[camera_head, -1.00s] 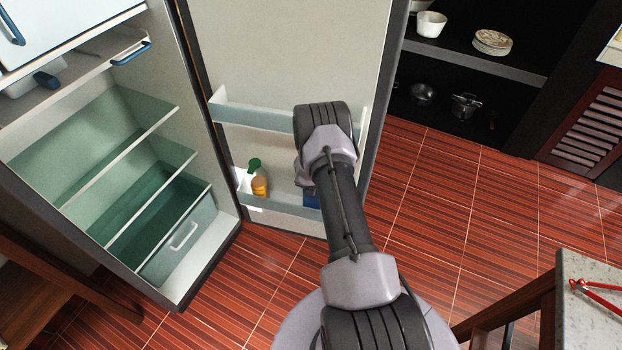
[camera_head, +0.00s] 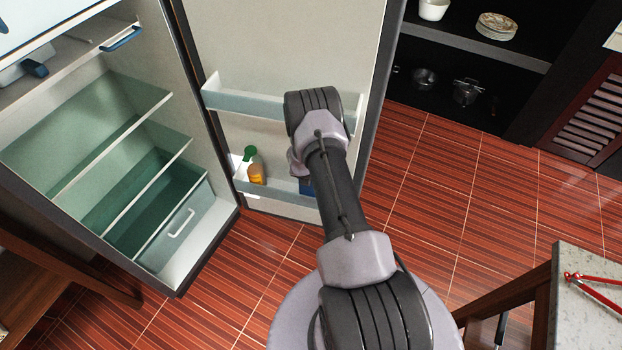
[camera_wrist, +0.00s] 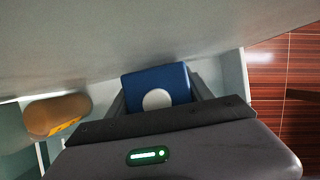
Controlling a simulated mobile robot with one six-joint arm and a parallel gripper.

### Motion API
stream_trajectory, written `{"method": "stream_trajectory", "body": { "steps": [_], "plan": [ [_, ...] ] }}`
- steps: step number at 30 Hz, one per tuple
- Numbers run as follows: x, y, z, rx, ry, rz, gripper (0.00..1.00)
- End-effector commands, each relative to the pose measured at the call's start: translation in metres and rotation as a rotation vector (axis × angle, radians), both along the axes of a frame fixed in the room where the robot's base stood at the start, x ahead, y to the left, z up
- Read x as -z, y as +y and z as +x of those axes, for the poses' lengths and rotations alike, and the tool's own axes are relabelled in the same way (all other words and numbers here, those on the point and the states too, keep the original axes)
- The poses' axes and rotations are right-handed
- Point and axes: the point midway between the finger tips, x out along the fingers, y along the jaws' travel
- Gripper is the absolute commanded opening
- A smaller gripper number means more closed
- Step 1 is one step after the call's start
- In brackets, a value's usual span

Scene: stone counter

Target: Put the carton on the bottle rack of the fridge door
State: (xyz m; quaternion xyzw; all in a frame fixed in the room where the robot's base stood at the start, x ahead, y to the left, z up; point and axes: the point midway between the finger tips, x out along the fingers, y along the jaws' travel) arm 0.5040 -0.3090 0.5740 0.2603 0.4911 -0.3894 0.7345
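The carton is a blue box with a white round spot on its end; in the wrist view it shows ahead of my gripper as the blue carton (camera_wrist: 158,88). My gripper (camera_wrist: 156,82) has a finger along each side of it, with the tips against its sides. In the head view my arm hides most of the carton (camera_head: 305,188), and only a blue sliver shows at the lower bottle rack (camera_head: 274,188) of the open fridge door (camera_head: 290,45). Whether its base rests on the rack floor is hidden.
An orange bottle (camera_head: 256,174) and a green-topped item (camera_head: 249,152) stand in the same rack, left of the carton. An upper door rack (camera_head: 240,101) is above. The open fridge interior (camera_head: 130,130) is at left; a stone counter (camera_head: 590,310) is at lower right.

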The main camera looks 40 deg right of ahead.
Motion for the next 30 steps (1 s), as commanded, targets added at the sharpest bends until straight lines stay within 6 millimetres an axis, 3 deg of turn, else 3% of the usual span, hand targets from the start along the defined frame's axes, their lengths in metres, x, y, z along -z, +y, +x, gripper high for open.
{"method": "stream_trajectory", "body": {
  "steps": [1, 3, 14, 17, 24, 30],
  "plan": [
    [0.001, 0.000, 0.000, 0.000, 0.000, 0.000, 0.68],
    [0.000, 0.000, 0.000, 0.000, 0.000, 0.000, 0.81],
    [-0.004, 0.000, 0.000, 0.000, 0.000, 0.000, 0.82],
    [-0.019, 0.004, -0.002, -0.003, 0.001, -0.001, 0.82],
    [-0.075, 0.023, -0.015, -0.001, 0.000, -0.001, 0.82],
    [-0.106, 0.035, -0.023, -0.001, 0.000, 0.000, 0.82]
  ]
}}
